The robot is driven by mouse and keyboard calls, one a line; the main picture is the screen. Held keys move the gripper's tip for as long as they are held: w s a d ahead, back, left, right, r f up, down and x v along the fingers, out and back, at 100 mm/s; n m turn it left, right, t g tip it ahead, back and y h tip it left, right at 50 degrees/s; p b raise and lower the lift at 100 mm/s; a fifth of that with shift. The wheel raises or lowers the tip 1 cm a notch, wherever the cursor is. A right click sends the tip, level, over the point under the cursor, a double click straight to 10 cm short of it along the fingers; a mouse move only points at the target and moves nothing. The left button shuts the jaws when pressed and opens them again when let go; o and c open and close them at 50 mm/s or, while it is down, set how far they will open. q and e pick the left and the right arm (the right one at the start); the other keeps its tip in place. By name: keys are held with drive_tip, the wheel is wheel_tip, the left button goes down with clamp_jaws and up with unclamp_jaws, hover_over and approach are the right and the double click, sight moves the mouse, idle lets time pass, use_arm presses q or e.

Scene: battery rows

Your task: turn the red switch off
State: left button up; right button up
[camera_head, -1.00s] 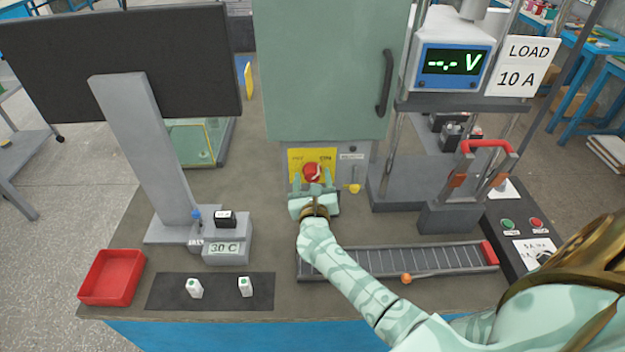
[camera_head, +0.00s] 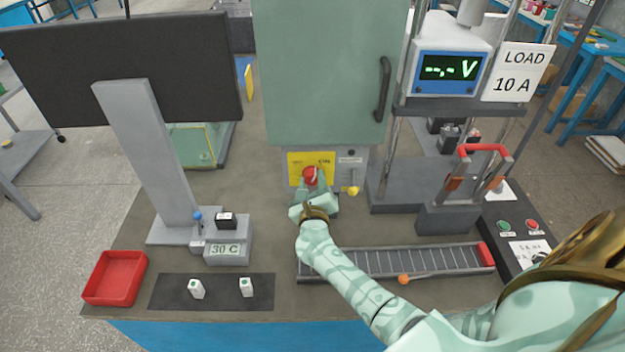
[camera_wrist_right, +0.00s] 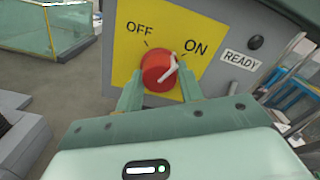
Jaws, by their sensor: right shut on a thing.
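The red switch (camera_head: 310,173) is a round knob on a yellow plate (camera_head: 327,160) below the green cabinet. In the right wrist view the red switch (camera_wrist_right: 156,66) has a white pointer; its upper end leans toward the ON label (camera_wrist_right: 196,47), away from the OFF label (camera_wrist_right: 140,30). My right gripper (camera_head: 311,182) is shut on the knob, one finger on each side; in the wrist view its fingers (camera_wrist_right: 160,74) flank the knob. My left gripper is not in view.
A small yellow-tipped lever (camera_head: 352,190) sits just right of the switch. The green cabinet (camera_head: 322,75) stands directly above. A roller rack (camera_head: 420,262) and a red-handled device (camera_head: 455,215) lie to the right. A monitor (camera_head: 120,65) stands left.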

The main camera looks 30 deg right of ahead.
drive_tip(key=n+p, duration=0.1)
drive_tip(key=n, duration=0.2)
drive_tip(key=shift+r+n+p, duration=0.1)
drive_tip(key=shift+n+p, duration=0.2)
drive_tip(key=shift+p, duration=0.05)
drive_tip(key=n+p, duration=0.1)
drive_tip(key=n, duration=0.2)
drive_tip(key=shift+n+p, duration=0.3)
drive_tip(key=n+p, duration=0.1)
drive_tip(key=n, duration=0.2)
drive_tip(key=shift+n, duration=0.3)
drive_tip(key=shift+n+p, duration=0.6)
drive_tip(key=shift+n, duration=1)
drive_tip(key=shift+s, duration=0.1)
drive_tip(key=o, duration=1)
drive_tip(key=shift+a, duration=0.1)
